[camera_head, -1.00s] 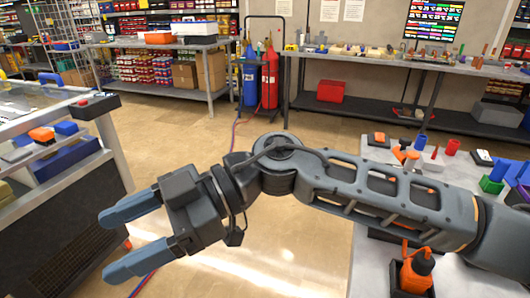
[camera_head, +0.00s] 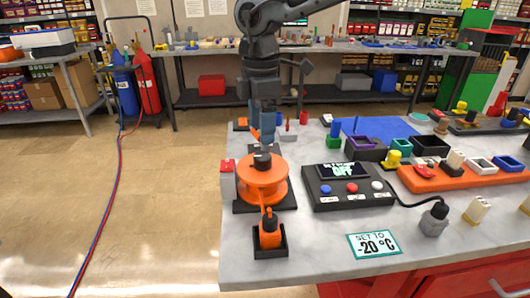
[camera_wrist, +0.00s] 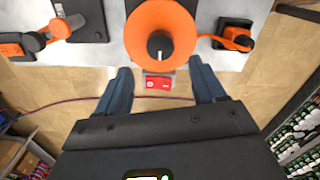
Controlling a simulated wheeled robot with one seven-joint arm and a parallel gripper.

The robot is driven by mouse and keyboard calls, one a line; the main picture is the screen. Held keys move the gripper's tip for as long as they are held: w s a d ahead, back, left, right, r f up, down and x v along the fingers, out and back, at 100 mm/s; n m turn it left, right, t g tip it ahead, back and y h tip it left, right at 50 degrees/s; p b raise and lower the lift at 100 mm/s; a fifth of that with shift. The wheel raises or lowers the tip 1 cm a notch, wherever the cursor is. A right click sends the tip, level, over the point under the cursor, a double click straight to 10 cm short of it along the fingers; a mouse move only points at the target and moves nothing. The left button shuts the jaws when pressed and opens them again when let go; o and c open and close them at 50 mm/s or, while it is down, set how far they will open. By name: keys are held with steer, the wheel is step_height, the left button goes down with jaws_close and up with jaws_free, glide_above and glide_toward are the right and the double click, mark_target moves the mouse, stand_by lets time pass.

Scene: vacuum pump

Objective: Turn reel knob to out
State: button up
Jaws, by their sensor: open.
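An orange reel (camera_head: 270,186) sits on a black base near the left edge of the grey bench. Its black knob (camera_head: 262,161) stands on top at the centre. The wrist view shows the reel (camera_wrist: 145,28) and the knob (camera_wrist: 159,43) from above, with a thin white mark on the knob towards the gripper side. My gripper (camera_head: 263,143) points down just behind the knob. In the wrist view my gripper (camera_wrist: 160,67) is open and empty, its blue fingers short of the knob.
An orange bottle-like part (camera_head: 269,232) stands in a black holder in front of the reel. A control box (camera_head: 348,188) reading OFF is to its right, with a "SET TO -20 °C" card (camera_head: 374,244) in front. An orange tray (camera_head: 465,178) lies further right. Open floor is left.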

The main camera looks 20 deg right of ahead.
mark_target(261, 156)
step_height(261, 156, down, 8)
steer(key=shift+r+p, duration=0.2)
steer(key=shift+p, duration=0.4)
steer(key=c, duration=1.1)
steer(key=shift+o, duration=0.2)
